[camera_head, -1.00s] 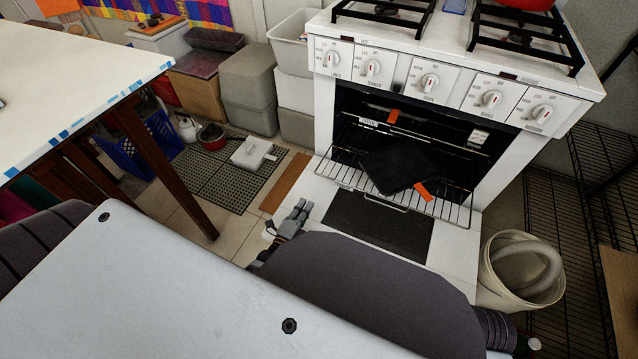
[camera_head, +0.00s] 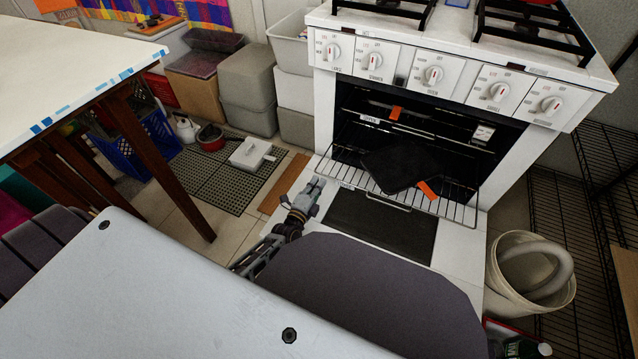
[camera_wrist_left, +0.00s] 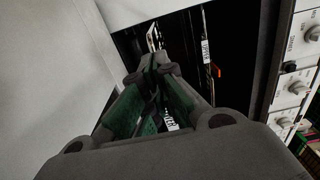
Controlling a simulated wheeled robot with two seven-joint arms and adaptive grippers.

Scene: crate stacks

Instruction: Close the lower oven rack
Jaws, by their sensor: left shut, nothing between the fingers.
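The white oven (camera_head: 480,65) stands open at the right in the head view, its door folded down with a dark window (camera_head: 380,225). The lower rack (camera_head: 455,211) is pulled out over the door and carries a black flat item (camera_head: 400,168) with an orange tag. My left gripper (camera_head: 315,186) is shut and empty, just left of the rack's front left corner, above the door's left edge. In the left wrist view its fingers (camera_wrist_left: 155,70) point toward the dark oven opening, with white labels beyond. My right gripper is not in view.
A white bin (camera_head: 505,285) stands right of the open door, near a black wire shelf (camera_head: 590,240). A white-topped table (camera_head: 70,70) is at the left. Storage boxes (camera_head: 248,80) and a floor mat (camera_head: 215,180) lie left of the oven.

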